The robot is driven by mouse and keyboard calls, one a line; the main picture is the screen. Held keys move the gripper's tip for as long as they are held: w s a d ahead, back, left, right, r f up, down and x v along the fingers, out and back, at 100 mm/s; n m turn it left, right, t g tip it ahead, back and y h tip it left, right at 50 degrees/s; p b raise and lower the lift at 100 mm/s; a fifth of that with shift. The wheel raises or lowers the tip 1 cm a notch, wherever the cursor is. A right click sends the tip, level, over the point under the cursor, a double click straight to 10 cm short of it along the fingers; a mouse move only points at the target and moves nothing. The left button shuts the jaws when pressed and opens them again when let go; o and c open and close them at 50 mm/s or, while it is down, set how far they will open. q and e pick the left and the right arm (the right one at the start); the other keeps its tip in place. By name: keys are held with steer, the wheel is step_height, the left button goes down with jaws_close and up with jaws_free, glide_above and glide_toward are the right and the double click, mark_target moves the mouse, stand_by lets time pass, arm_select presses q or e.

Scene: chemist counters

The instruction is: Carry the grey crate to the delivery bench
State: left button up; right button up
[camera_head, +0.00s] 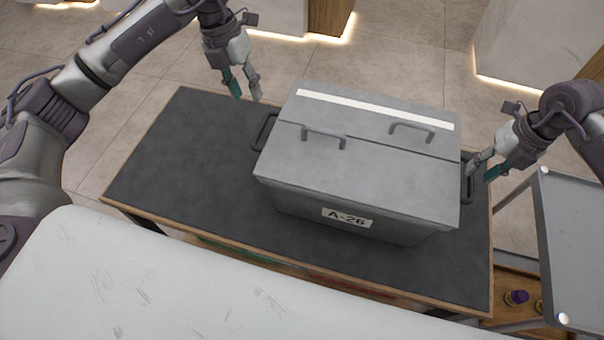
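The grey crate (360,168) stands upright on a dark-topped table (180,165). Its lid is shut, with two handles and a white stripe on top, and its front label reads A-26. A dark side handle (264,132) shows at its left end; another at its right end is partly covered by my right gripper. My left gripper (246,98) is open and empty, above and behind the left handle, apart from the crate. My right gripper (478,172) is open beside the right handle; I cannot tell whether it touches it. I cannot tell which surface is the delivery bench.
A grey metal cart (575,240) stands close on the right. A shelf (518,278) with small bottles shows below the table's right end. The table top is clear left of the crate. White lit counters (545,45) stand at the back, with open floor between.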

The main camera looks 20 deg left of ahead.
step_height(320, 180, up, 8)
steer(key=d, duration=0.1)
steer(key=shift+d+f, duration=0.2)
